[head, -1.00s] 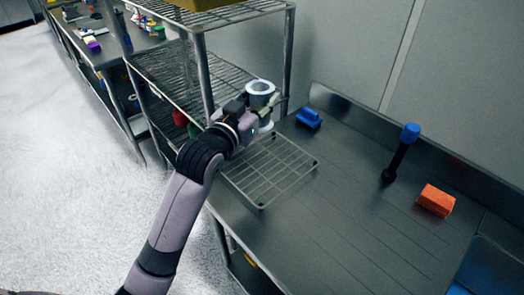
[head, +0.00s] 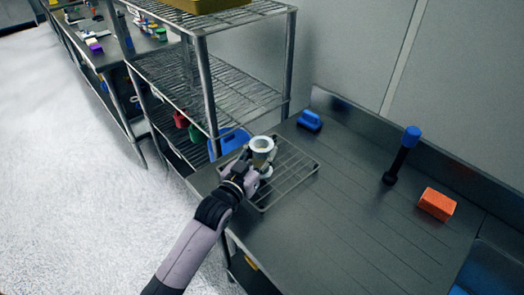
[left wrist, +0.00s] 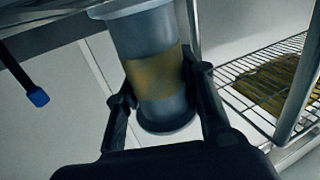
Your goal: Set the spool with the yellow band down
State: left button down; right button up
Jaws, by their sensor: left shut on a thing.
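The spool (head: 262,145) is grey-white with wide flanges and a hollow top. In the left wrist view the spool (left wrist: 154,72) shows a dull yellow band around its middle. My left gripper (head: 262,165) is shut on the spool, with one finger on each side of its body in the left wrist view (left wrist: 160,100). The spool is roughly upright over the wire rack (head: 292,178) on the metal table. I cannot tell whether its lower flange touches the rack. My right gripper is not in view.
A blue-handled brush (head: 310,121), a black tool with a blue top (head: 402,155) and an orange block (head: 437,204) are on the metal table (head: 340,225). The table's middle is clear.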

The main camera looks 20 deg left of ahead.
pick_arm(q)
jog(key=shift+r, duration=0.1)
jog(key=c, duration=1.1)
grip_release()
jog(key=shift+f, duration=0.2)
jog(key=shift+o, duration=0.2)
jog(key=shift+s+r, duration=0.1)
jog(key=shift+s, duration=0.1)
jog(key=b+v, duration=0.1)
jog(key=v, duration=1)
jog(key=shift+s+b, duration=0.3)
jog(key=shift+b, duration=0.1)
